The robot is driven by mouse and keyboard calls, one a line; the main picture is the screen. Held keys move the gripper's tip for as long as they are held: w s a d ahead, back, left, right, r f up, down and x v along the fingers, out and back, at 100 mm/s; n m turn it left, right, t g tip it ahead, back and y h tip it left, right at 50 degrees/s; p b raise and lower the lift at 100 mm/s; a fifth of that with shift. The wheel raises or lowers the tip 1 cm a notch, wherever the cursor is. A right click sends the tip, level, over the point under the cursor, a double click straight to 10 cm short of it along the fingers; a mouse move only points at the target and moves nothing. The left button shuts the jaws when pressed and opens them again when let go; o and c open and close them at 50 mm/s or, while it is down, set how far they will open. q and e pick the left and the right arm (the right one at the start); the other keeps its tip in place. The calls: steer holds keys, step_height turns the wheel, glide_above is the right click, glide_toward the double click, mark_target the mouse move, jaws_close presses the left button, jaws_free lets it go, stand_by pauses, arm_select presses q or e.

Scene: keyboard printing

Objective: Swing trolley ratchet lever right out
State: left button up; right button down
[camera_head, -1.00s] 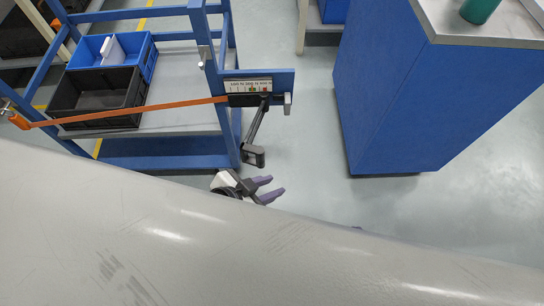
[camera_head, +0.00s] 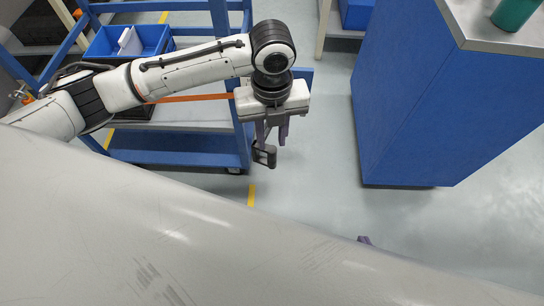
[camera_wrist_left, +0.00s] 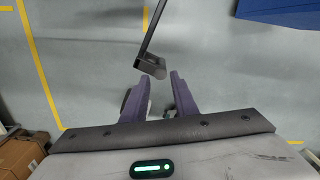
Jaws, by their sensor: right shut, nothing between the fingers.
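The blue trolley (camera_head: 180,158) stands at the left in the head view. Its black ratchet lever (camera_head: 264,155) sticks out from the front right corner post, with the handle end lowest in the picture. In the left wrist view the lever handle (camera_wrist_left: 151,67) lies just by the fingertips. My left gripper (camera_head: 275,138) points down at the lever, and its purple fingers (camera_wrist_left: 159,78) are open. I cannot tell whether the handle is between them. My left arm hides the lever's mount. Only a purple fingertip of my right gripper (camera_head: 365,240) shows past the grey surface.
An orange strap (camera_head: 190,98) crosses the trolley front, partly hidden by my arm. A blue bin (camera_head: 128,40) sits on the trolley. A blue cabinet (camera_head: 420,110) stands to the right, with clear floor between. A large grey surface (camera_head: 200,230) fills the lower foreground.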

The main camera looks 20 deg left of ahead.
mark_target(272, 158)
arm_select(q)
step_height(272, 158, down, 10)
steer(key=shift+r+b, duration=0.15)
steer(key=shift+b, duration=0.75)
jaws_close()
